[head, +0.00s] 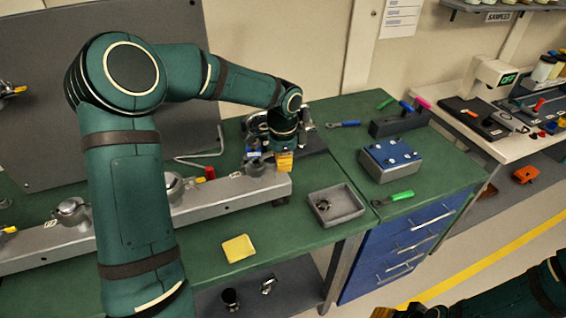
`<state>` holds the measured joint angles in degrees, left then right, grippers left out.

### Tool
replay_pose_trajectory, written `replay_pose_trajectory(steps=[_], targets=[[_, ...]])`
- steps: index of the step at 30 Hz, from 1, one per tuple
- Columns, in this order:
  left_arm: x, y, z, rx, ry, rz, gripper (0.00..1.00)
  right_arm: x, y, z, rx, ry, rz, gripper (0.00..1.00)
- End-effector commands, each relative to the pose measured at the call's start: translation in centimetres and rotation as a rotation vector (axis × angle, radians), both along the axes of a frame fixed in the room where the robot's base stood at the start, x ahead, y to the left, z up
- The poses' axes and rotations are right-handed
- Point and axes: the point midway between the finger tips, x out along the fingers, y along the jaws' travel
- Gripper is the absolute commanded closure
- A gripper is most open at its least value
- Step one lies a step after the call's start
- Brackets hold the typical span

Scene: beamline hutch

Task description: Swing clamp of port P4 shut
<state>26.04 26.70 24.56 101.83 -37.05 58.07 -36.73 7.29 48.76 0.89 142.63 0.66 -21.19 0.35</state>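A long grey rail (225,198) with several round metal ports runs along the green bench. My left gripper (284,146) points down over the rail's right end. A yellow-orange piece (284,162) shows right under it, perhaps the clamp handle there; I cannot tell whether the fingers touch it. The port at that end is mostly hidden by the gripper, so its label and the clamp's position cannot be read. A metal port fitting (72,211) shows farther left on the rail.
A grey tray (337,205) with a small dark part, a blue box (390,160) and a green-handled tool (394,198) lie right of the rail. A yellow cloth (238,248) lies in front. A tall grey panel (100,90) stands behind my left arm.

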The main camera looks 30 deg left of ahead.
Motion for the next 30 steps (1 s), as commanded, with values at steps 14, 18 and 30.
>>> replay_pose_trajectory(steps=[14, 18, 30], targets=[[-0.1, 0.0, -0.1, 0.000, 0.003, -0.001, 0.64, 0.0, 0.0, 0.0, 0.000, 0.000, 0.000, 0.54], [0.0, 0.0, -0.1, 0.000, 0.001, -0.001, 0.64, 0.0, 0.0, 0.0, 0.000, 0.000, 0.000, 0.54], [0.1, 0.0, 5.1, 0.002, -0.003, 0.000, 0.64, 0.0, 0.0, 0.0, 0.000, 0.000, 0.000, 0.54]])
